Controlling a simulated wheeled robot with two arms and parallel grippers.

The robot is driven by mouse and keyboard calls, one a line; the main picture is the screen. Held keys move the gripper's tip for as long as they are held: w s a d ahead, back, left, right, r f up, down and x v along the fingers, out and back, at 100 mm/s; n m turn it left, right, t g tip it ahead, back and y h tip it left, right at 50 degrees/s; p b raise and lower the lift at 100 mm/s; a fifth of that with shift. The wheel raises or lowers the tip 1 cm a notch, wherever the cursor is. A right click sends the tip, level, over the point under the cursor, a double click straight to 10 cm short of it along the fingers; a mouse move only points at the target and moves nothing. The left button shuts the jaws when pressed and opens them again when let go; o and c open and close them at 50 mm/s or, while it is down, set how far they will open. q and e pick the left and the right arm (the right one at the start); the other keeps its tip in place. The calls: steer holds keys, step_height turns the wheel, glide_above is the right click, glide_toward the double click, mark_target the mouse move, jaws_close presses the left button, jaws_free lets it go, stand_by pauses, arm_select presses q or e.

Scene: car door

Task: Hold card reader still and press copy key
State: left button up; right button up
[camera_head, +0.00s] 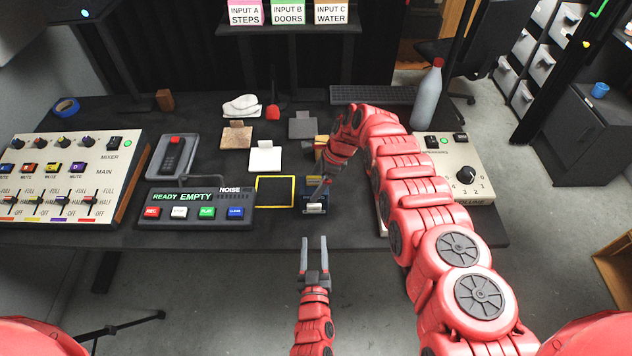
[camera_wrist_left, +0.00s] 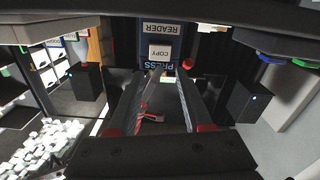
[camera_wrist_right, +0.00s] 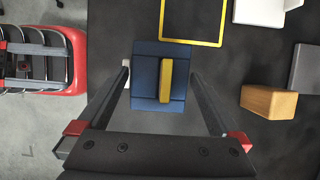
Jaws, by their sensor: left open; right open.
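The card reader (camera_head: 303,209) is a small dark blue box near the table's front edge, with a white COPY key (camera_head: 314,208) on its front. In the left wrist view the COPY key (camera_wrist_left: 159,52) faces me, between PRESS and READER lettering. My left gripper (camera_head: 314,240) is open and empty, in front of the reader and apart from it. My right gripper (camera_head: 320,190) is open over the reader. In the right wrist view the reader (camera_wrist_right: 146,75), with a yellow bar (camera_wrist_right: 167,80) on top, lies between its fingers; I cannot tell whether they touch it.
A yellow-outlined square (camera_head: 275,192) and the READY EMPTY console (camera_head: 195,210) lie left of the reader. A wooden block (camera_wrist_right: 270,102) stands behind it. The volume box (camera_head: 455,165) is to the right, partly behind my right arm. White, tan and grey pads lie farther back.

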arm_select(q)
steer(key=shift+c, duration=0.3)
arm_select(e)
steer(key=c, duration=1.5)
arm_select(q)
jaws_close()
stand_by(0.4)
